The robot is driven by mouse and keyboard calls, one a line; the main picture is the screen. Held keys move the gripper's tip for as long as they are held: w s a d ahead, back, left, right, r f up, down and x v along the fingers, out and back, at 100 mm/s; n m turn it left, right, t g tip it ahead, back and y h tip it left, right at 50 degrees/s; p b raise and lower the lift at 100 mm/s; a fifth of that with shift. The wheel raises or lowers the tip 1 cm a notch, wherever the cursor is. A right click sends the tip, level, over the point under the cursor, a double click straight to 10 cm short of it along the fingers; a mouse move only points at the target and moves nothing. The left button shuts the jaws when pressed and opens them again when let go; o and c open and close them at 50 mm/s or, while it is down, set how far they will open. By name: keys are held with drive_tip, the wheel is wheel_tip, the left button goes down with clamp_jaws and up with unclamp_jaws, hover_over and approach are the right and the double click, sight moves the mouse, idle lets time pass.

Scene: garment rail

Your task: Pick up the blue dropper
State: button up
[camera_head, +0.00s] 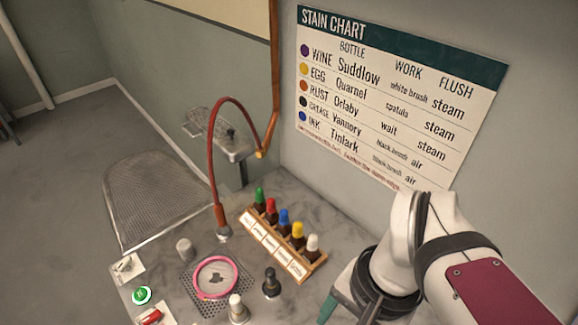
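The blue dropper (284,217) stands upright in the middle slot of a wooden rack (268,248) with labelled front cards. Its blue cap shows, and its lower part is hidden by the rack's front. A red dropper (271,206) is beside it on the left, and a yellow one (297,231) on the right. My gripper (328,309) is at the bottom edge, right of and nearer than the rack, apart from the blue dropper. Only a teal part of it shows, so its opening is hidden.
Green (260,196) and white (313,242) droppers fill the rack's ends. A red hose (213,150) arches behind its left side. A black-topped brush (270,284), a white-topped one (236,308) and a pink hoop (234,279) stand in front. The wall with the stain chart (390,100) is behind.

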drive_tip(key=w+a+r+m, duration=0.15)
drive_tip(key=w+m, duration=0.25)
drive_tip(key=w, duration=0.4)
drive_tip(key=w+a+r+m, duration=0.1)
drive_tip(key=w+r+m, duration=0.2)
drive_tip(key=w, duration=0.4)
drive_tip(key=m+h, duration=0.2)
drive_tip(key=m, duration=1)
hover_over(284, 211)
wheel_tip(284, 211, down, 6)
wheel_tip(284, 211, down, 16)
drive_tip(key=shift+r, duration=0.25)
clamp_jaws()
